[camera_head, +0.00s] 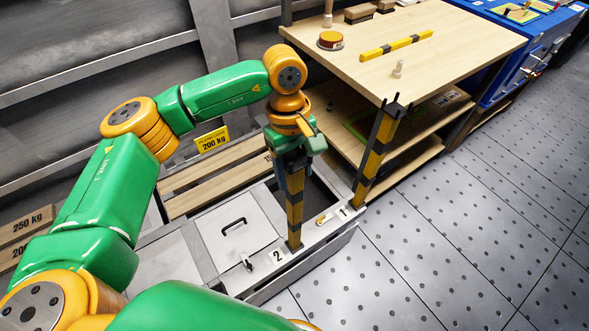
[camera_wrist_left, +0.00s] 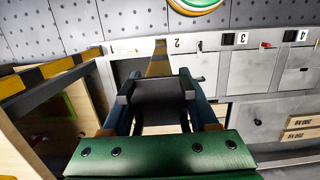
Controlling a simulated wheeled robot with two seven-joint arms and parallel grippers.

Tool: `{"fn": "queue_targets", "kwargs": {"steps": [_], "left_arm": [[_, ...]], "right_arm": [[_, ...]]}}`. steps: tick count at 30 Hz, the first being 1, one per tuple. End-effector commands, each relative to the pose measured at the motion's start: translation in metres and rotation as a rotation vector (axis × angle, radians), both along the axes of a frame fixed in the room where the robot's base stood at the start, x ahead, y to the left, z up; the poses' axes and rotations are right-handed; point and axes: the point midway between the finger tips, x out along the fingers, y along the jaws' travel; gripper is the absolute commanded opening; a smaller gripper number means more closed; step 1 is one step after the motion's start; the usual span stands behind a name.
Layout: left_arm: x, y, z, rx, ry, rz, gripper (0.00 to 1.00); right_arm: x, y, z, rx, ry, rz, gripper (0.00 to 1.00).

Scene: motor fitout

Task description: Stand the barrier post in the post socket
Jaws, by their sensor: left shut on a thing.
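My left gripper (camera_head: 293,158) is shut on the upper part of a yellow-and-black barrier post (camera_head: 295,205) and holds it about upright. The held post's lower end is at the metal ledge beside the label 2 (camera_head: 278,255); I cannot tell whether it is inside a socket. In the left wrist view the gripper (camera_wrist_left: 155,105) closes around the post's dark top, and its yellow lower part (camera_wrist_left: 158,62) shows beyond. A second striped post (camera_head: 378,150) stands upright near the label 1 (camera_head: 343,212), apart from my gripper. My right gripper is not in view.
A wooden bench (camera_head: 465,45) stands behind, with a striped bar (camera_head: 396,46), a round tin (camera_head: 330,40) and a small peg (camera_head: 398,69) on it. A grey hatch (camera_head: 236,232) lies left of the held post. The dotted floor (camera_head: 450,240) at right is clear.

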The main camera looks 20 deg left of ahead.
Motion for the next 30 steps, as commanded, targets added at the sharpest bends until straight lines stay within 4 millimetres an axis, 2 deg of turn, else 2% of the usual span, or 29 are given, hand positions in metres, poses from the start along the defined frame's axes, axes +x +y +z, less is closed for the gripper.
{"fn": "queue_targets", "kwargs": {"steps": [30], "left_arm": [[0.000, 0.000, -0.008, -0.001, -0.001, 0.000, 0.00]], "right_arm": [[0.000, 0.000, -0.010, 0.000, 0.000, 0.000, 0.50]]}}
